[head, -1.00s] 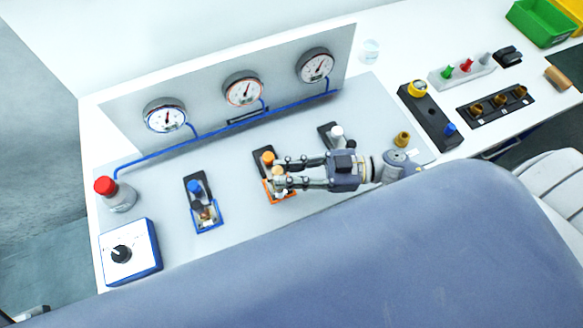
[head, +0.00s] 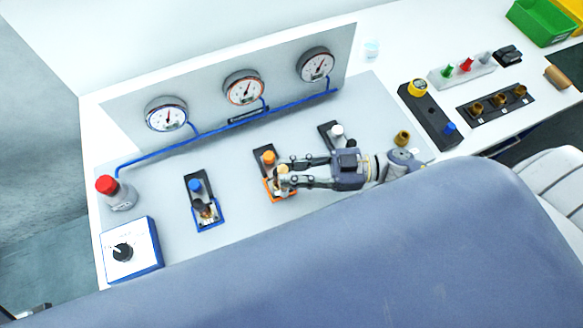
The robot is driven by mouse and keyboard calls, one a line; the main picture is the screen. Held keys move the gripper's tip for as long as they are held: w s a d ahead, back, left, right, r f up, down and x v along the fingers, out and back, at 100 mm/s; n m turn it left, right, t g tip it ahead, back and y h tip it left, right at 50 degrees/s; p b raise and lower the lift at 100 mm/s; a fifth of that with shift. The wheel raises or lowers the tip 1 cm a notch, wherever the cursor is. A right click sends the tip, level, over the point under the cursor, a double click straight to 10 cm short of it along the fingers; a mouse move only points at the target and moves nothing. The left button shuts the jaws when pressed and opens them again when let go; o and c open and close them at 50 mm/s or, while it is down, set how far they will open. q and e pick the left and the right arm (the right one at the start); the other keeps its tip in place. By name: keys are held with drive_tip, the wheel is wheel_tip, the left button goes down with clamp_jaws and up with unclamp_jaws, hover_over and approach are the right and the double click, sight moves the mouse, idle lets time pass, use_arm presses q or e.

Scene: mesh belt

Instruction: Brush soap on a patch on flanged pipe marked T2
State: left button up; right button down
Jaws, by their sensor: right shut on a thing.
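My right gripper (head: 283,174) is over the orange-framed station (head: 267,187) in the middle of the grey panel. It is shut on a small pale tan thing between its fingertips; the fingers hide most of it, so I cannot tell whether it is a brush. An orange knob (head: 268,157) stands just behind the fingertips. The blue-framed station (head: 217,221) to the left holds a small brown and metal piece with a dark top. No T2 mark is readable, and I cannot tell which piece is the flanged pipe. My left gripper is not in view.
Three gauges (head: 244,89) stand at the back above a blue pipe (head: 150,159). A red-capped bottle (head: 118,194) and a dial box (head: 131,252) are at left. Racks (head: 494,106) and a green bin (head: 541,22) are at right.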

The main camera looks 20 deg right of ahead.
drive_tip(key=s+r, duration=0.4)
drive_tip(key=r, duration=0.2)
drive_tip(key=shift+s+r, duration=0.3)
drive_tip(key=shift+r, duration=0.1)
idle(0.5)
drive_tip(key=shift+d, duration=0.1)
idle(0.4)
